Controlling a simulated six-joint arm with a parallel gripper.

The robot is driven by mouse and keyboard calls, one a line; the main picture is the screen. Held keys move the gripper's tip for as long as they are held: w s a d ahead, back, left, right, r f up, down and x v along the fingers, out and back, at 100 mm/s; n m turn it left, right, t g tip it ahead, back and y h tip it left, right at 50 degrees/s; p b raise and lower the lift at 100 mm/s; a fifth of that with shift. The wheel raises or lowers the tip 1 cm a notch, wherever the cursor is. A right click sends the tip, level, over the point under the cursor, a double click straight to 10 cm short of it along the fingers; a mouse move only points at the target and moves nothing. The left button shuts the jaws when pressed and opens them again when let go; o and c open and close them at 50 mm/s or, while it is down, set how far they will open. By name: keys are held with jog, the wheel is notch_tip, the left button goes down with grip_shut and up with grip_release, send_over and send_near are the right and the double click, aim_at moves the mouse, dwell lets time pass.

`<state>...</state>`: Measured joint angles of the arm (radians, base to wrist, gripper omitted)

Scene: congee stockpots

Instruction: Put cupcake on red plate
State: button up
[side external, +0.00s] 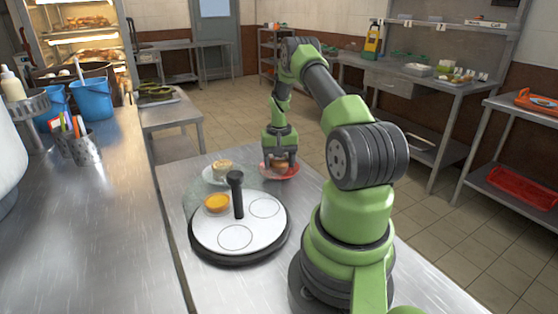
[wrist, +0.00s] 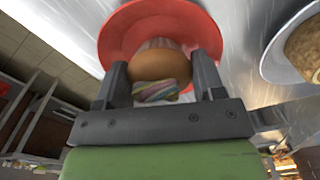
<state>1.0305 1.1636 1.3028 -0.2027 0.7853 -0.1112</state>
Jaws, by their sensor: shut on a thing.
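The cupcake (wrist: 160,68) has a brown base and pale, multicoloured swirled frosting in the wrist view. My gripper (wrist: 160,75) is shut on it, one finger on each side. The red plate (wrist: 118,45) lies directly behind the cupcake in that view. In the side view the gripper (side external: 280,158) points down over the red plate (side external: 293,171), with the cupcake (side external: 279,164) between its fingers. I cannot tell whether the cupcake touches the plate.
A white plate with a pale bun (side external: 222,165) stands left of the red plate. In front is a round white board (side external: 240,225) with a black upright handle and an orange-topped item (side external: 217,203). Bare metal table (side external: 185,172) lies to the left.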

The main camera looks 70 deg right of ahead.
jog(key=shift+f, duration=0.15)
jog(key=o, duration=1)
jog(key=c, duration=0.3)
jog(key=shift+r, duration=2.45)
jog(key=shift+r, duration=3.55)
